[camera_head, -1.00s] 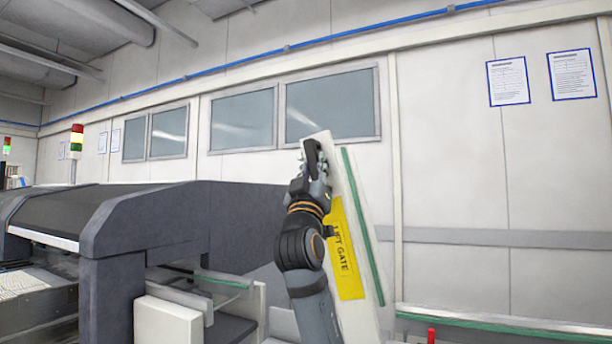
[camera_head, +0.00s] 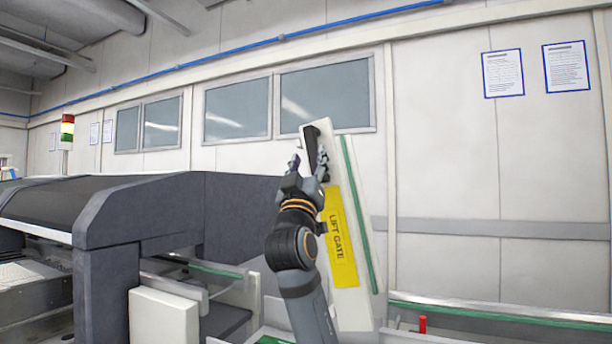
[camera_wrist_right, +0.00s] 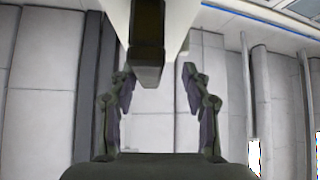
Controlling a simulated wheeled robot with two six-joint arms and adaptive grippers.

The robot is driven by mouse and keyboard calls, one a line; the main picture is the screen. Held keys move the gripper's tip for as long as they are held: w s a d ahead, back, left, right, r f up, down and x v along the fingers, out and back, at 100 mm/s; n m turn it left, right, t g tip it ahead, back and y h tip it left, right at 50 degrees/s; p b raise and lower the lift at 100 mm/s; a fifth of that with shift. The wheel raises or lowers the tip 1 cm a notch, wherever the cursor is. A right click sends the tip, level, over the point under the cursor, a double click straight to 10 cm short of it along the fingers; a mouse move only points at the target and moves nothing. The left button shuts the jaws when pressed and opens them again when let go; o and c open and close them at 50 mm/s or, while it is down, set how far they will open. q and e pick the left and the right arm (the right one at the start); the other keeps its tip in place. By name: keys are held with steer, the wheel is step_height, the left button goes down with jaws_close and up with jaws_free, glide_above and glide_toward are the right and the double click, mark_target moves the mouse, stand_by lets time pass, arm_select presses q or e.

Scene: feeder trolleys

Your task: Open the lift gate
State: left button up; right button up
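The lift gate (camera_head: 355,200) is a pale panel with a green edge strip and a yellow "LIFT GATE" label (camera_head: 340,235). It stands raised, near upright and leaning slightly left at its top. Its black handle (camera_head: 311,145) is near the top end. My right gripper (camera_head: 309,163) is open, just below the handle in the head view, and holds nothing. In the right wrist view the dark handle (camera_wrist_right: 148,45) shows above and between the spread fingers (camera_wrist_right: 155,85), apart from both. My left gripper is not in view.
A dark grey machine housing (camera_head: 130,205) and a white box (camera_head: 163,318) stand at the left. A green-edged rail (camera_head: 500,315) with a red knob (camera_head: 422,324) runs low at the right. The wall behind has windows and posted sheets.

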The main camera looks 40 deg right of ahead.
steer(key=v, duration=1)
steer(key=shift+f, duration=0.15)
